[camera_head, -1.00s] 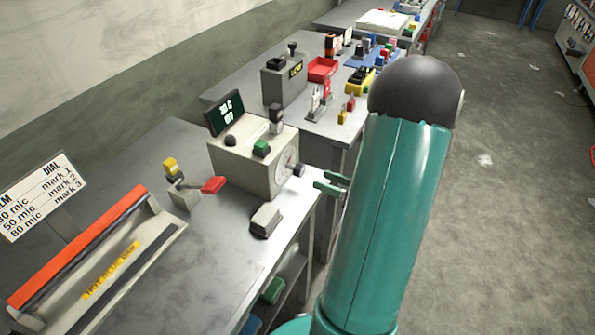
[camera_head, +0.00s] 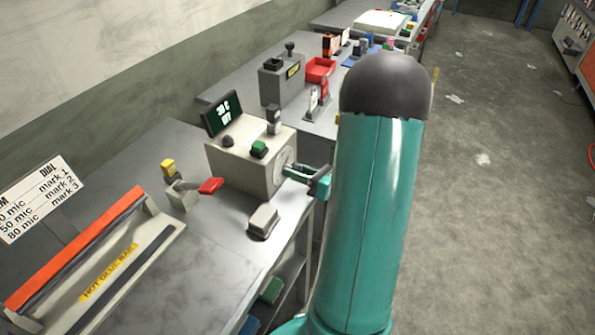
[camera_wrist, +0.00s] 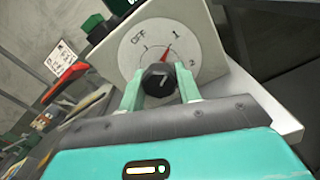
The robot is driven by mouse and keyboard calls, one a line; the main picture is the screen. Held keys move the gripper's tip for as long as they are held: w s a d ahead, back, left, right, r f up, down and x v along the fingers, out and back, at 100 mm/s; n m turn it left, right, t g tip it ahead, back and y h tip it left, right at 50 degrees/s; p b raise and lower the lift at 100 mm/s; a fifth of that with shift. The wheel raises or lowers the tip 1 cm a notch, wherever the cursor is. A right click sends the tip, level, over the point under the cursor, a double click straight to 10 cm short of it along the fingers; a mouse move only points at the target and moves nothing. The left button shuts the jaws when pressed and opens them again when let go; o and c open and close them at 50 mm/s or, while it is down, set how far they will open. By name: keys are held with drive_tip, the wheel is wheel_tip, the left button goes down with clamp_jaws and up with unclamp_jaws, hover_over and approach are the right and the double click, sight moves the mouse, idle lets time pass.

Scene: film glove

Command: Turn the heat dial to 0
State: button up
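The heat dial is a black knob (camera_wrist: 157,80) on a round white dial face (camera_wrist: 128,55), on the side of a beige box (camera_head: 236,168). The face reads OFF, 1 and 2; the rest is hidden behind my fingers. The red pointer (camera_wrist: 167,54) points up at about 1. My gripper (camera_wrist: 159,86) has one green finger on each side of the knob, with the knob between them. Whether the fingers touch it is not clear. In the head view my gripper (camera_head: 308,178) is at the dial, partly hidden by my arm.
A dark display (camera_head: 223,112) stands behind the box, its text hard to read. On the bench are a small grey block (camera_head: 263,220), a red-handled lever (camera_head: 210,186) and a sealer bar labelled hot (camera_head: 110,270). A film-and-dial sign (camera_head: 40,200) stands at left. Open floor lies right.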

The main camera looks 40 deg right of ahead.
drive_tip(key=shift+c, duration=0.8)
drive_tip(key=shift+n, duration=0.3)
drive_tip(key=n, duration=1.1)
drive_tip(key=shift+d, duration=0.1)
drive_tip(key=shift+n, duration=0.3)
drive_tip(key=o, duration=1)
drive_tip(key=shift+c, duration=0.2)
